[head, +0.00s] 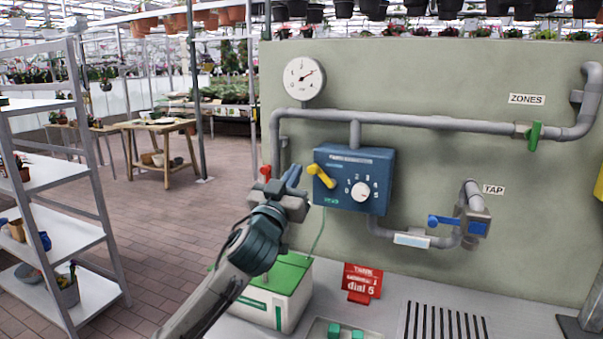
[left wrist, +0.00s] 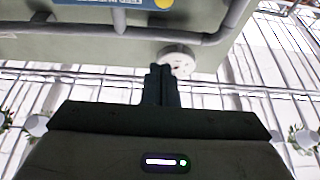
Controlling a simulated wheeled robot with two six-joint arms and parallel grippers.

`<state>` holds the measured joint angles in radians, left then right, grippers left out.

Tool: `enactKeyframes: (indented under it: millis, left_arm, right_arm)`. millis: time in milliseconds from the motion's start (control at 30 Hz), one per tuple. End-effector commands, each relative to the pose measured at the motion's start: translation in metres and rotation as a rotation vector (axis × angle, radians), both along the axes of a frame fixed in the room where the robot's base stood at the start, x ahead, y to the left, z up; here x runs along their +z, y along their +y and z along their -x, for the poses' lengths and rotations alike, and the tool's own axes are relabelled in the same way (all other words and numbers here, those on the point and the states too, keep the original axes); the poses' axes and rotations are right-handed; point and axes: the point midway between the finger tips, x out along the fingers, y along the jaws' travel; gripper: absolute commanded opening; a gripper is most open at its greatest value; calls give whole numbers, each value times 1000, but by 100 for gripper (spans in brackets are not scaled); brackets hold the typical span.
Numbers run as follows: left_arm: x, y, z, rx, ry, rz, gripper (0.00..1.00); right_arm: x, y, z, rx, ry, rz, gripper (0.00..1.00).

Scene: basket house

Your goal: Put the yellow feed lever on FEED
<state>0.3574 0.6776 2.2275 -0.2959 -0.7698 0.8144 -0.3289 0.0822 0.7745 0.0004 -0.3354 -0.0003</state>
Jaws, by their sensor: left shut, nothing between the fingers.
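The yellow feed lever (head: 321,176) is on the left part of the blue control box (head: 340,200) on the wall panel, tilted with its upper end to the left. Small lettering on the box is too small to read surely. My left gripper (head: 295,172) is shut and empty, just left of the lever, with its fingers pointing up; I cannot tell if they touch it. In the left wrist view the shut fingers (left wrist: 161,72) point toward the round gauge, and a bit of yellow (left wrist: 163,3) shows at the top edge. My right gripper is not in view.
A white numbered dial (head: 360,191) is right of the lever. A red handle (head: 265,172) is left of my gripper. A green valve handle (head: 535,136) and a blue tap lever (head: 443,221) are further right. A green-topped box (head: 285,275) and red sign (head: 362,279) stand below.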

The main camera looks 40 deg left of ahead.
Motion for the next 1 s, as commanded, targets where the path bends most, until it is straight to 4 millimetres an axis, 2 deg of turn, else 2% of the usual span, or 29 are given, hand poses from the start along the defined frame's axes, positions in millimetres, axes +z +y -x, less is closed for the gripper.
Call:
enactKeyframes:
  millis: [33,133,200,467,533,700,1000]
  left_arm:
    - [5,1,-5,1,0,3,0]
    - [10,4,-16,1,0,4,0]
    - [19,8,-31,2,2,6,0]
    - [40,19,-81,0,3,5,0]
    - [23,20,-83,2,9,1,0]
    - [2,20,-83,1,6,1,0]
    - [-6,20,-83,1,3,1,0]
  right_arm:
    - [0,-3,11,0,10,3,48]
    - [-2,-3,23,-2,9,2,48]
    - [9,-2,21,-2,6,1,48]
    - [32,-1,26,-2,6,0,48]
    - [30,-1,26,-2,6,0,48]
    - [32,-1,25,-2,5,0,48]
    - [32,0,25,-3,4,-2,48]
